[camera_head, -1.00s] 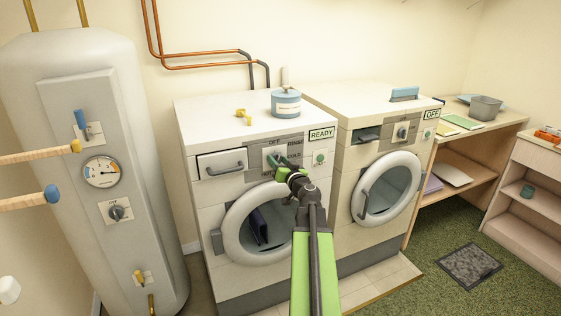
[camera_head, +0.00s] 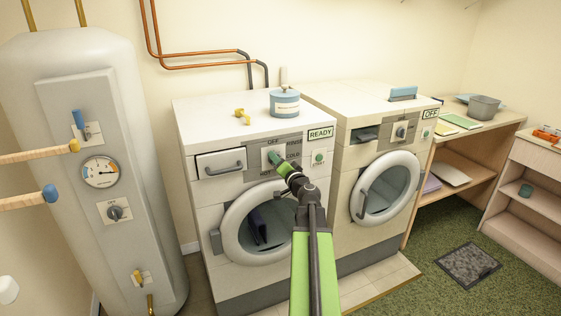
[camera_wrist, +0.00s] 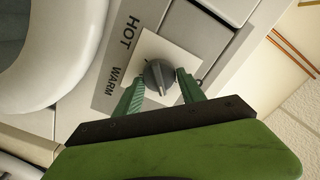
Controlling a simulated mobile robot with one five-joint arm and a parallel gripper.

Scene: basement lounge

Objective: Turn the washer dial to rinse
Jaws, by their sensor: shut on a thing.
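The washer (camera_head: 240,225) is the white front-loader on the left, with a sign reading READY (camera_head: 320,133). Its grey dial (camera_wrist: 158,78) sits on a pale square plate in the wrist view, with HOT and WARM printed on the panel beside it. My gripper (camera_head: 278,161) is at the washer's control panel and hides the dial in the head view. In the wrist view my gripper (camera_wrist: 158,88) has its green fingers on either side of the dial, shut on it.
A second machine (camera_head: 385,150) with an OFF sign stands to the right. A blue-grey tin (camera_head: 285,104) and small yellow pieces (camera_head: 242,116) are on the washer's top. Carpet at the right is clear around a dark mat (camera_head: 468,266).

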